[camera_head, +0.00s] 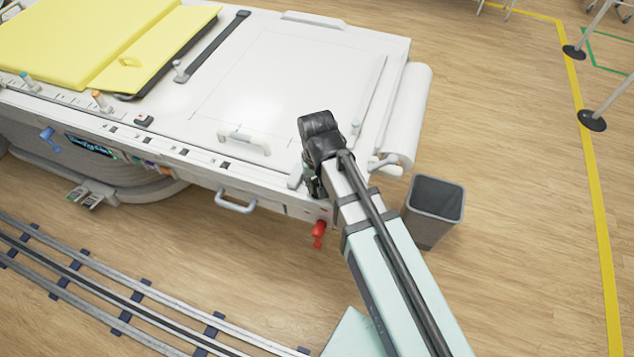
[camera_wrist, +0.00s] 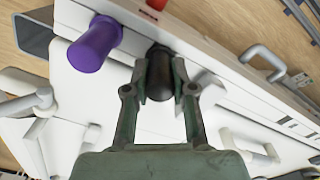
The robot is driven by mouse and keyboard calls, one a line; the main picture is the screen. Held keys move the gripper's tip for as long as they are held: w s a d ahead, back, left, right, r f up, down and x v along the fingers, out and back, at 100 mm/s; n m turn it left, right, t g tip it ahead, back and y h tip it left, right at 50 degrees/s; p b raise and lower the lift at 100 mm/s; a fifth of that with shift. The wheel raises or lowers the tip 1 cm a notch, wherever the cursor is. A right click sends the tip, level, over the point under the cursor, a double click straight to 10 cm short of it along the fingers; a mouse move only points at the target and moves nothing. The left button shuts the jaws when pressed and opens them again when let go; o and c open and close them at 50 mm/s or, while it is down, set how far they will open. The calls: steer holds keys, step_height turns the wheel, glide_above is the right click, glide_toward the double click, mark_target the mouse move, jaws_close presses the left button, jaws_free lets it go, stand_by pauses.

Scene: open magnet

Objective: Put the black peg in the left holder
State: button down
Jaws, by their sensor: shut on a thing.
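My gripper (camera_wrist: 160,82) is shut on the black peg (camera_wrist: 160,74) in the wrist view, with one finger on each side of it. The peg's far end is over a white surface near the table's edge; I cannot tell whether it sits in a holder or is held above. A purple peg (camera_wrist: 97,44) stands to the left, apart from my fingers. In the head view my gripper (camera_head: 314,182) is mostly hidden by my arm, at the table's near right corner, and the black peg cannot be made out. No empty holder shows clearly.
The white table (camera_head: 290,85) carries a yellow pad (camera_head: 85,40) at its far left. A white roll (camera_head: 408,115) is at its right end, and a grey bin (camera_head: 433,210) stands beside it. A red handle (camera_head: 318,232) hangs below the near edge. White handles (camera_head: 245,142) lie nearby.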

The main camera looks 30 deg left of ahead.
steer(key=c, duration=0.9)
jaws_free()
